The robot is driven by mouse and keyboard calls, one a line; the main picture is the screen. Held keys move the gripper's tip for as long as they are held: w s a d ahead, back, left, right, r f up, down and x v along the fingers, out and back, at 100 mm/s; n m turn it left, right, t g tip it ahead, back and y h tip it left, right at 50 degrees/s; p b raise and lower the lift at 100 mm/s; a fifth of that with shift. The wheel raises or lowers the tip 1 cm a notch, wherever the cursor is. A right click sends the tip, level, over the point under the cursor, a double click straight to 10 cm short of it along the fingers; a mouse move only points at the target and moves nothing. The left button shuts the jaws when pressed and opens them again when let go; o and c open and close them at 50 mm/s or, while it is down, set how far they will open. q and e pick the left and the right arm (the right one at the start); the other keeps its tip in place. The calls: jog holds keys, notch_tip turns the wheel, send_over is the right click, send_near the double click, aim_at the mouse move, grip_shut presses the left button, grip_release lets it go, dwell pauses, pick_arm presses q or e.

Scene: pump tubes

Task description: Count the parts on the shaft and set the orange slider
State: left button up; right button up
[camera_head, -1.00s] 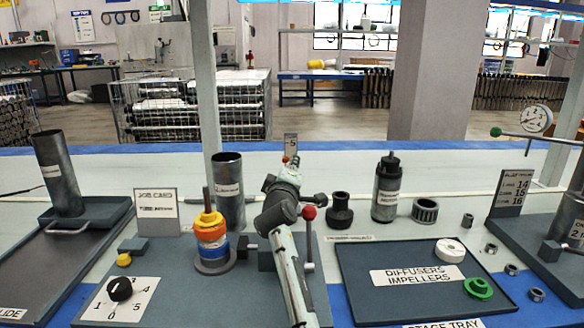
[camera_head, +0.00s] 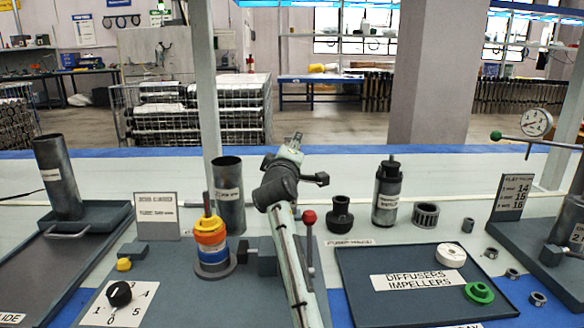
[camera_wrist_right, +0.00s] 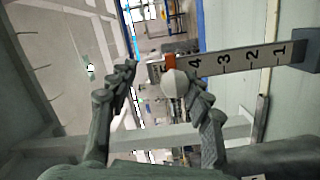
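The stack of parts (camera_head: 211,240) stands upright on a shaft, with orange, white and blue bands above a grey base. My right arm's gripper (camera_head: 297,140) is up behind the dark board, its fingers hard to make out in the head view. In the right wrist view my right gripper (camera_wrist_right: 165,95) is open. A pale round knob (camera_wrist_right: 175,83) lies between the fingers in the picture, nearer the right one; contact cannot be told. The orange slider (camera_wrist_right: 168,60) shows just beyond the knob, beside the 4 on the numbered scale (camera_wrist_right: 238,59). My left gripper is not in view.
A black dial knob (camera_head: 119,293) sits on a numbered plate at the front left. A red-topped lever (camera_head: 309,217) stands close right of my arm. A dark tray (camera_head: 362,293) with a white and a green part lies at the right. A steel tube (camera_head: 229,196) stands behind the stack.

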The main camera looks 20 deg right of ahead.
notch_tip(320, 180, up, 4)
jog(key=shift+w+r, duration=0.1)
jog(key=shift+w, duration=0.05)
jog(key=shift+o, duration=0.8)
jog(key=shift+r, duration=0.25)
jog(key=shift+a+f, duration=0.1)
jog(key=shift+f, duration=0.65)
jog(key=shift+c, duration=0.8)
jog(key=shift+s+a+f+p, duration=0.15)
jog(key=shift+s+p, duration=0.15)
jog(key=p+v, duration=0.2)
jog(key=v, duration=0.6)
jog(key=shift+s+f, duration=0.15)
jog(key=shift+s, duration=0.05)
